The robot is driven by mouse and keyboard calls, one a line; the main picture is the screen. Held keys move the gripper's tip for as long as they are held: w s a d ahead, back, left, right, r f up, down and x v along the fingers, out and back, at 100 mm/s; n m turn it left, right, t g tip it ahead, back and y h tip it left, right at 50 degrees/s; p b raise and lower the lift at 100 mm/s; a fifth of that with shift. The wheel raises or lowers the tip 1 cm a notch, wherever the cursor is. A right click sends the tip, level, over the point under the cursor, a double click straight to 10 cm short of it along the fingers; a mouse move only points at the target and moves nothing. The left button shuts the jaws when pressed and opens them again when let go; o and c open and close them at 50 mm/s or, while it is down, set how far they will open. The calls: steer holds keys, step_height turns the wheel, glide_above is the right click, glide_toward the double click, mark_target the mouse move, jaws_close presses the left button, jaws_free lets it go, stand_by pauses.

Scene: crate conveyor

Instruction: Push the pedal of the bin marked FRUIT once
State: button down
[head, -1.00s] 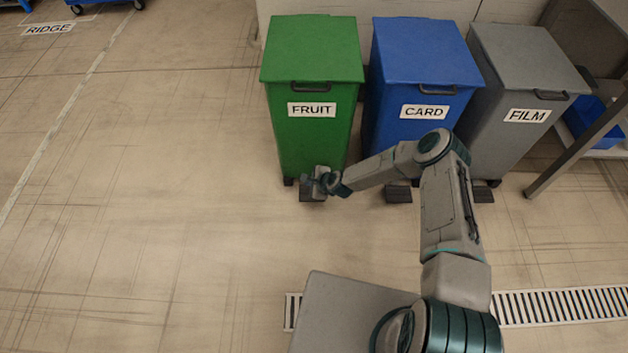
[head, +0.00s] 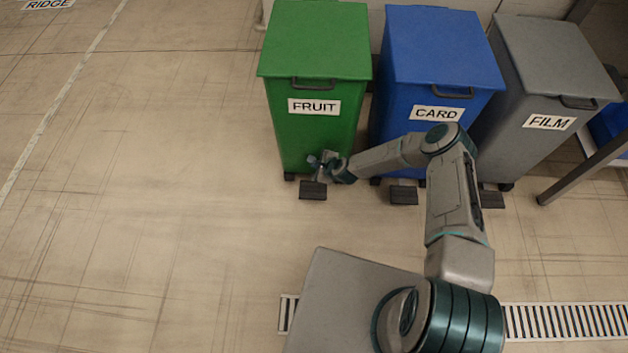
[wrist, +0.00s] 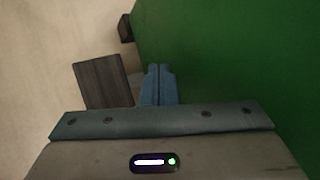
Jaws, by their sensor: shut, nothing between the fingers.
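The green bin (head: 316,122) marked FRUIT stands at the top centre of the head view, its lid (head: 317,40) closed. Its dark pedal (head: 313,191) juts out low at the front and shows almost whole. My gripper (head: 315,163) is just above the pedal in the picture, close to the bin's front. In the wrist view my shut, empty fingers (wrist: 158,84) are beside the pedal (wrist: 102,82), between it and the green wall (wrist: 230,70). I cannot tell whether they touch the pedal's stem.
The blue bin (head: 440,60) marked CARD and the grey bin (head: 550,75) marked FILM stand to the right, each with its own pedal. A metal table leg (head: 590,170) is at the far right. The floor (head: 150,200) on the left is clear.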

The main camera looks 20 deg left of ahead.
step_height(320, 180, down, 8)
steer(key=b, duration=0.5)
steer(key=shift+s+r, duration=0.1)
steer(key=shift+r, duration=0.1)
steer(key=shift+f+b, duration=0.45)
steer(key=shift+b, duration=0.2)
stand_by(1.1)
steer(key=shift+f+b, duration=0.45)
steer(key=shift+b, duration=0.15)
steer(key=shift+f+b, duration=0.25)
steer(key=shift+b, duration=0.05)
